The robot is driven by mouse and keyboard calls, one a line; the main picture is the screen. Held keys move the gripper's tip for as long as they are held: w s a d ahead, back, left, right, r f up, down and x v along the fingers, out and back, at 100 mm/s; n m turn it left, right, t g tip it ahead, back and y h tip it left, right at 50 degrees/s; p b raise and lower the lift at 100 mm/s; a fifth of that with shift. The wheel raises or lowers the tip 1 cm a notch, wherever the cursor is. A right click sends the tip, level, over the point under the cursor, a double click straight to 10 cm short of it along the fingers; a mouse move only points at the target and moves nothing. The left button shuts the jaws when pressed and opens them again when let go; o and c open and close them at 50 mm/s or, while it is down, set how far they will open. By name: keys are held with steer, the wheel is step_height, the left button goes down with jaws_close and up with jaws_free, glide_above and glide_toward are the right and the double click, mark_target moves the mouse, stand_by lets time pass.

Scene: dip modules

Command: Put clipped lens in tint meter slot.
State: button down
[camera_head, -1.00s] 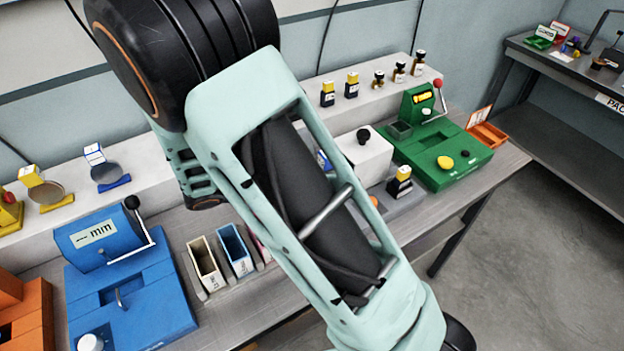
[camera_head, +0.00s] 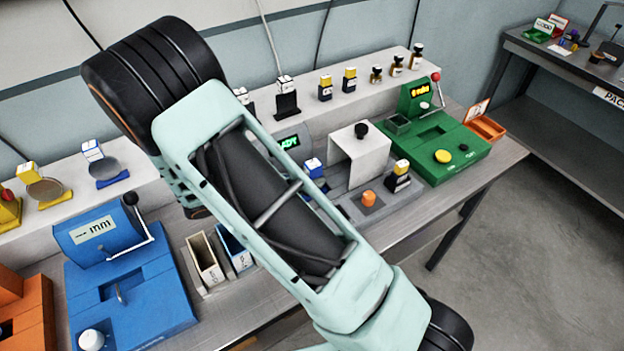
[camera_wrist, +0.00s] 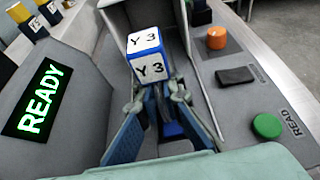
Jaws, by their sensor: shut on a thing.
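My gripper (camera_wrist: 158,104) is shut on the clip (camera_wrist: 145,54), which has a white block marked Y 3 with blue edges. The fingers close around its stem below the block. A blue part shows between the fingers; the lens itself I cannot make out. In the head view a blue-and-white block (camera_head: 314,168) shows beside my forearm, which hides my gripper. The grey tint meter (camera_wrist: 70,90) has a lit READY display (camera_wrist: 40,101). The clip is over or in its middle, in front of the light cover (camera_head: 358,155). The slot is hidden, so I cannot tell whether the lens is in it.
An orange knob (camera_wrist: 217,38) and a green READ button (camera_wrist: 267,126) are on the meter's right side. A green device (camera_head: 440,145) is right; a blue device (camera_head: 125,270) and narrow bins (camera_head: 205,258) are left.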

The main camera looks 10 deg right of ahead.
steer(key=shift+f, duration=0.15)
steer(key=c, duration=2.1)
jaws_free()
steer(key=shift+a+r, duration=0.1)
steer(key=shift+r, duration=0.15)
steer(key=b+v, duration=0.1)
steer(key=v, duration=1)
steer(key=shift+a, duration=0.4)
steer(key=shift+s+r, duration=0.1)
